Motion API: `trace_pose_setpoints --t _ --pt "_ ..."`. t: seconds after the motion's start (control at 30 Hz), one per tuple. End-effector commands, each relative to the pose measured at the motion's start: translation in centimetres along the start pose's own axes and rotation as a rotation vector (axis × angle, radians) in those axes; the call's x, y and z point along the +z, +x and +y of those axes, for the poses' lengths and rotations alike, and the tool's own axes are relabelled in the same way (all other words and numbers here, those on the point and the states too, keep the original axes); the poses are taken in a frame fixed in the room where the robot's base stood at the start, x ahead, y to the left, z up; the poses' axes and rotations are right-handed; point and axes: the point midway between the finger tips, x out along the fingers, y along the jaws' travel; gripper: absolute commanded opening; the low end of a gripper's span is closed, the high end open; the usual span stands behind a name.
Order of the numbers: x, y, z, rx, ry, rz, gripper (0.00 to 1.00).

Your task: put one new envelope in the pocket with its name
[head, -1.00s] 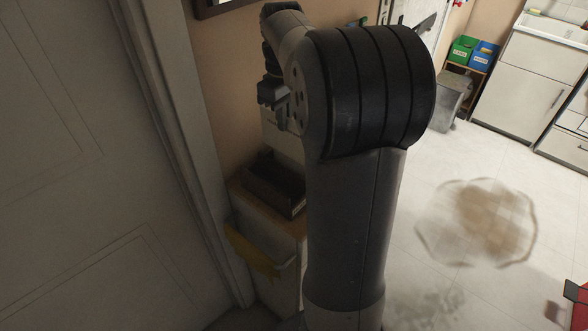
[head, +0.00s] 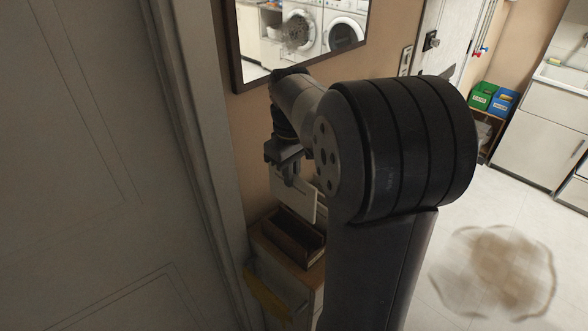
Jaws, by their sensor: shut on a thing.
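My gripper (head: 290,180) points down by the tan wall, left of my large dark arm joint. It is shut on a white envelope (head: 298,205), which hangs below the fingers. Any writing on the envelope is too small to read. Below it, a dark open box (head: 289,240) stands on a small cabinet (head: 262,250); the envelope is above the box's back edge in the picture. I cannot make out any named pocket; my arm hides part of the wall.
A pale door (head: 80,170) fills the left side. A dark-framed mirror (head: 236,45) hangs on the wall above my gripper. A yellow cloth (head: 265,292) hangs at the cabinet's front. Green (head: 482,96) and blue (head: 503,101) bins stand far right. A brownish puddle (head: 505,272) lies on the floor.

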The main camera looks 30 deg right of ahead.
Motion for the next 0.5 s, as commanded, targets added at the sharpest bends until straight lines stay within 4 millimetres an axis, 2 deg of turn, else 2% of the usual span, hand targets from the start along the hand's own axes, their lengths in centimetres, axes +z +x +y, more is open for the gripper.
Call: trace_pose_setpoints --t 0.5 --pt "0.0 3.8 0.0 0.000 0.000 -0.001 0.00"
